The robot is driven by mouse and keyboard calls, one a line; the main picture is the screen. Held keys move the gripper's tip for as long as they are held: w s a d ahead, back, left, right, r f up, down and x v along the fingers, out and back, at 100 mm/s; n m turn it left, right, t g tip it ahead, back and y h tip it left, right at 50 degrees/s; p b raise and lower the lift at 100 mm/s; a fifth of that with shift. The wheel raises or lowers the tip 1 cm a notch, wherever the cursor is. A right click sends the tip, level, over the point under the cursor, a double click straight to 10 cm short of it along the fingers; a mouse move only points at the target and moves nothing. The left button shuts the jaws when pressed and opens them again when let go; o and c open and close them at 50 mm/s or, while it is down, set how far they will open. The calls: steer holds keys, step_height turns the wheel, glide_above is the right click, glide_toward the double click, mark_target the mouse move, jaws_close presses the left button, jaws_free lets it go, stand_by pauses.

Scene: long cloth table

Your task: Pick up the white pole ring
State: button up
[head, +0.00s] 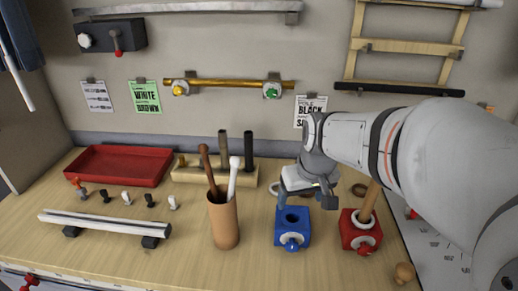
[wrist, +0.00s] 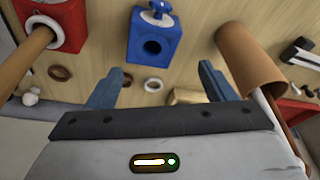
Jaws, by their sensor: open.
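The white pole ring (wrist: 154,79) lies flat on the wooden table and shows in the wrist view between my two fingers, a little below the blue block. In the head view a small pale edge of the ring (head: 273,187) shows left of my gripper, and the rest is hidden. My gripper (wrist: 161,70) is open and empty, with its blue-grey fingers spread to either side of the ring in the wrist picture. In the head view my gripper (head: 306,201) hangs just behind the blue block. The height of the fingertips above the table is hard to tell.
A dark ring (wrist: 126,78) lies beside the white one, and a brown ring (wrist: 61,73) lies farther left. The blue block (head: 290,238), the red block (head: 350,239) with its wooden pole, and the brown cup (head: 223,225) holding poles stand close by. A wooden rack (head: 240,178) stands behind.

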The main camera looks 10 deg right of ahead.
steer(key=shift+o, duration=0.3)
steer(key=w+f+n, duration=0.2)
steer(key=w+f, duration=0.3)
steer(key=w, duration=0.9)
steer(key=shift+f+y+b, duration=0.15)
steer(key=shift+y+b, duration=0.15)
steer(key=shift+b, duration=0.05)
steer(key=n, duration=0.2)
glide_toward(277, 190)
steer(key=p+x, duration=0.1)
steer(key=x, duration=0.5)
steer(key=shift+d+f, duration=0.1)
steer(key=shift+f, duration=0.1)
steer(key=shift+c, duration=0.3)
steer(key=c, duration=1)
